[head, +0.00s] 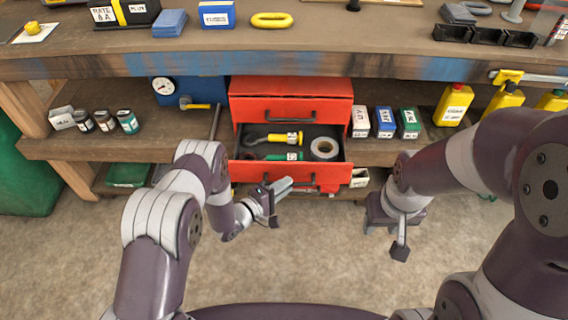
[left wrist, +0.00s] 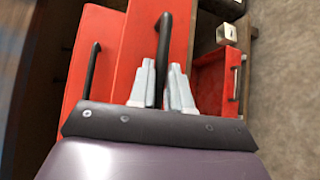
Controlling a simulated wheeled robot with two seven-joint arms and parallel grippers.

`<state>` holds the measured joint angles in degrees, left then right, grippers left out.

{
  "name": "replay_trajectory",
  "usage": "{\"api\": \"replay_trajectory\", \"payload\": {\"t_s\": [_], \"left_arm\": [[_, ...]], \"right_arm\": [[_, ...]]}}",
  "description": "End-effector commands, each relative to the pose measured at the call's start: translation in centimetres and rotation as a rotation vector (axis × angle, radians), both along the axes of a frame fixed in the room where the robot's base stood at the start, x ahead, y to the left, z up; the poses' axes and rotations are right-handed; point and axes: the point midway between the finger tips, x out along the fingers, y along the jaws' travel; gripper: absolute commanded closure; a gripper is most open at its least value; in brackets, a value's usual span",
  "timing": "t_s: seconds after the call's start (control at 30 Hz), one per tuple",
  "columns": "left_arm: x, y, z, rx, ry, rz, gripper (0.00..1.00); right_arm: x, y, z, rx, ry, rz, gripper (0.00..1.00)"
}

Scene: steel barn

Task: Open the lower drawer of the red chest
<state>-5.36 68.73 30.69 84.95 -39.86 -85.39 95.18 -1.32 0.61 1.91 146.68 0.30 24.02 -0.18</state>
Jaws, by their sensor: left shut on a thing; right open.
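The red chest (head: 290,86) stands on the shelf under the bench top. Its upper drawer (head: 270,118) looks shut. Its lower drawer (head: 348,172) is pulled out toward me, with its inside showing. In it lie a yellow-and-black tool (head: 284,138), a green item (head: 287,156) and a grey tape roll (head: 324,148). My left gripper (head: 284,188) is at the lower drawer's front. In the left wrist view its fingers (left wrist: 162,88) are shut around the black bar handle (left wrist: 163,50). My right gripper (head: 386,240) is open and empty, right of the drawer and apart from it.
Small boxes (head: 384,122) stand right of the chest and yellow bottles (head: 453,104) farther right. Small jars (head: 105,120) and a hammer (head: 195,104) are on the left. A red box with a handle (left wrist: 215,82) shows in the left wrist view. The floor before the bench is clear.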

Motion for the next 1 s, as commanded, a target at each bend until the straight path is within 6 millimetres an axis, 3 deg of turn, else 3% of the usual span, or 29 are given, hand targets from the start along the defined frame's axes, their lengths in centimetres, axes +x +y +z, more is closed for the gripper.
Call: {"api": "replay_trajectory", "payload": {"t_s": [0.1, 0.3, 0.73, 0.77, 0.8, 1.0], "left_arm": [[-1.6, 0.0, 0.2, 0.001, 0.004, 0.000, 1.00], [-3.0, 0.0, 0.0, 0.001, 0.002, 0.000, 1.00], [-3.3, 0.0, -0.1, 0.001, 0.001, 0.000, 1.00], [-3.3, 0.0, -0.1, 0.001, 0.001, 0.000, 0.73], [-3.3, 0.0, -0.1, 0.001, 0.001, 0.000, 0.60], [-3.2, 0.0, -0.1, 0.000, 0.000, 0.000, 0.60]], "right_arm": [[0.0, 0.0, 0.9, 0.000, 0.000, 0.000, 0.57], [0.0, 0.0, 1.3, 0.000, 0.000, 0.000, 0.57], [0.0, 0.0, 1.3, 0.000, 0.000, 0.000, 0.57], [0.0, 0.0, 1.3, 0.000, 0.000, 0.000, 0.57], [0.0, 0.0, 1.3, 0.000, 0.000, 0.000, 0.57], [0.0, 0.0, 1.3, 0.000, 0.000, 0.000, 0.57]]}}
